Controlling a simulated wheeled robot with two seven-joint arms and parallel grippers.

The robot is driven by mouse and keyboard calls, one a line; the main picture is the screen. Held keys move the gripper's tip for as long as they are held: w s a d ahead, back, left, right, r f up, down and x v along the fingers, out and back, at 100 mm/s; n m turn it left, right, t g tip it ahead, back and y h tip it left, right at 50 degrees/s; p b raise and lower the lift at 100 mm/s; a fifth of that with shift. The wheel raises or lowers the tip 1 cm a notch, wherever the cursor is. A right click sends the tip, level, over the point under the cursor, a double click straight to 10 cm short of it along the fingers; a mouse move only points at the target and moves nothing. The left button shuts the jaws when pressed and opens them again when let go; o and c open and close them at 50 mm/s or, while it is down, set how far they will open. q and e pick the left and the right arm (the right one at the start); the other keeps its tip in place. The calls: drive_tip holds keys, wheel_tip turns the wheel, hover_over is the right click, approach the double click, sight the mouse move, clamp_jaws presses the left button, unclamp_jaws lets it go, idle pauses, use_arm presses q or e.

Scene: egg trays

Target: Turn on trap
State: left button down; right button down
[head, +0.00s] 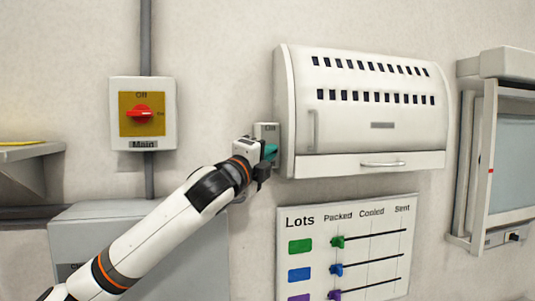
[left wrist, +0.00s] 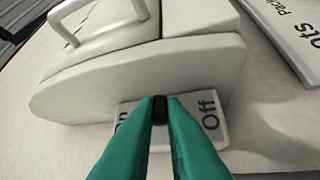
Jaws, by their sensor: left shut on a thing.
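The trap is a white wall box (head: 370,110) with rows of dark slots, a handle on its left and a drawer-like front below. A small switch plate (head: 266,130) sits on the wall against the trap's left side. In the left wrist view the switch plate (left wrist: 216,136) shows "Off" on the right and a partly hidden "On" on the left. My left gripper (head: 270,152) is at the plate. Its teal fingers (left wrist: 160,102) are shut on the small black switch lever (left wrist: 160,112), which stands between the two labels. My right gripper is not in view.
A yellow main switch with a red knob (head: 142,113) is on the wall at the left. A "Lots" board (head: 350,222) with coloured sliders hangs below the trap. A cabinet with a glass front (head: 505,150) is at the right.

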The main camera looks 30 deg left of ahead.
use_arm(q)
drive_tip(key=shift+d+r+n+g+p, duration=0.1)
drive_tip(key=shift+r+n+g+p, duration=0.85)
drive_tip(key=shift+p, duration=1.7)
drive_tip(key=shift+s+n+g+p, duration=0.1)
drive_tip(key=shift+n+g+p, duration=0.25)
drive_tip(key=shift+n, duration=0.1)
drive_tip(key=shift+n+g, duration=0.5)
drive_tip(key=shift+r+n+g, duration=0.4)
drive_tip(key=shift+n+g, duration=0.5)
drive_tip(key=shift+g, duration=0.1)
drive_tip(key=c, duration=1.5)
unclamp_jaws()
